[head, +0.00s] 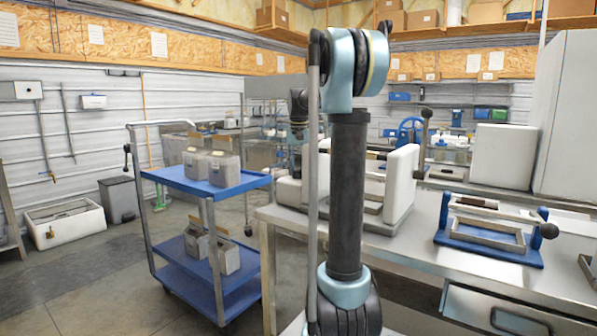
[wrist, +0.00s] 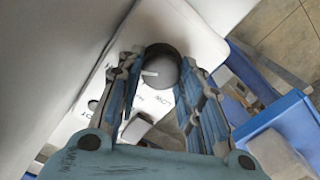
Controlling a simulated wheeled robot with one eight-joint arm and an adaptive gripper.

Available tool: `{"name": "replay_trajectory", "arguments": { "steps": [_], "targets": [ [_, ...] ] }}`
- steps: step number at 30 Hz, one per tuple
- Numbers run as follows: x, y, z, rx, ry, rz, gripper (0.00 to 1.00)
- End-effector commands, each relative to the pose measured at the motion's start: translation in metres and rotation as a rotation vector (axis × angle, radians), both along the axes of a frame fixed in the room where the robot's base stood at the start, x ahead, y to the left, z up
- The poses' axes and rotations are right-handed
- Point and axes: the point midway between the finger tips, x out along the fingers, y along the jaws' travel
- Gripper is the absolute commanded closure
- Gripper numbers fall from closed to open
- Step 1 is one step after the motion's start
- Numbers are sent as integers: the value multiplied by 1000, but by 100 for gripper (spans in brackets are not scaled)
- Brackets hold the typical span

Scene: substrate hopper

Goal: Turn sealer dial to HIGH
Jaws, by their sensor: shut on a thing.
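A short white mark on the dial points to the left in the picture. Lettering reading LOW shows below right of the dial; another label below left is too small to read surely. My gripper (wrist: 162,64) is shut on the dial, with one blue-grey finger on each side of its rim. In the head view the pale sealer (head: 402,185) stands on the steel bench, partly behind my arm; the dial is hidden there.
A blue two-shelf cart (head: 205,182) with several grey containers stands left of the steel bench (head: 420,248). A blue-based frame fixture (head: 490,232) sits on the bench at right. Open floor lies at the lower left.

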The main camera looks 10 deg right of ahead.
Motion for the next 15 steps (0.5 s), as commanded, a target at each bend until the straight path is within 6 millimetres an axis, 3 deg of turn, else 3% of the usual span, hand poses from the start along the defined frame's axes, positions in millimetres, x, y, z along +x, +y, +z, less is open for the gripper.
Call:
{"name": "replay_trajectory", "arguments": {
  "steps": [1, 3, 15],
  "targets": [
    [1, 0, 1, 0, -2, 0, 59],
    [1, 0, 0, 1, -1, 0, 46],
    [0, 0, 3, 1, 0, 1, 46]
  ]
}}
